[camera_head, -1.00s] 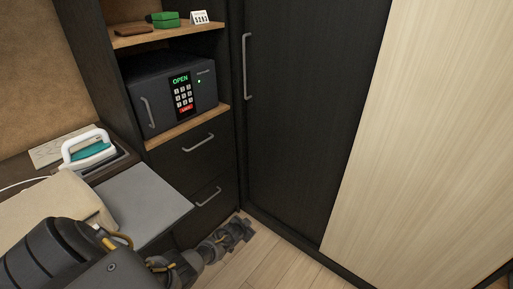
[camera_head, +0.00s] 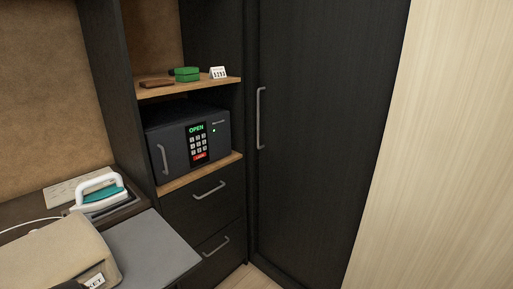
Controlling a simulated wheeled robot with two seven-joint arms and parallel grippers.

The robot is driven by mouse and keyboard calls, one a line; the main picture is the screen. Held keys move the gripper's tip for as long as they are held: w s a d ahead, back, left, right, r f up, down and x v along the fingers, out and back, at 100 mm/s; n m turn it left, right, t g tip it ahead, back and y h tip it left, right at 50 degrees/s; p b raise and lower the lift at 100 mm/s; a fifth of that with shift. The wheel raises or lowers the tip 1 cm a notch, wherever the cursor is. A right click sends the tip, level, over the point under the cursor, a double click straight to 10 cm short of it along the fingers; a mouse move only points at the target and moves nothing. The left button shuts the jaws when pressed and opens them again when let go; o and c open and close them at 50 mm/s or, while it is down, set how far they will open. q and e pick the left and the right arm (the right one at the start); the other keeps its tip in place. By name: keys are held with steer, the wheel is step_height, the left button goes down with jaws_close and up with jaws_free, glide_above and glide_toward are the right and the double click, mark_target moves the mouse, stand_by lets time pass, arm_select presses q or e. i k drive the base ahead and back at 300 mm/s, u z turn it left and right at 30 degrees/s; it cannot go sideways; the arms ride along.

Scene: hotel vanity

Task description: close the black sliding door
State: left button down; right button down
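The black sliding door (camera_head: 318,150) stands right of the shelf unit in the head view, with a grey vertical bar handle (camera_head: 261,118) near its left edge. Its left edge is at or very close to the black frame beside the shelves; I cannot tell whether a thin gap is there. On the right, a pale wood panel (camera_head: 450,160) borders the black door. Neither of my grippers is in view.
A dark safe (camera_head: 188,142) reading OPEN sits on a wooden shelf above two drawers (camera_head: 208,205). A green box (camera_head: 187,74) is on the upper shelf. An iron (camera_head: 98,191) and a beige bag (camera_head: 57,255) are at left. The space before the door looks clear.

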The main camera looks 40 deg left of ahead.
mark_target(329, 69)
steer(key=i, duration=1.25)
steer(key=u, duration=2.85)
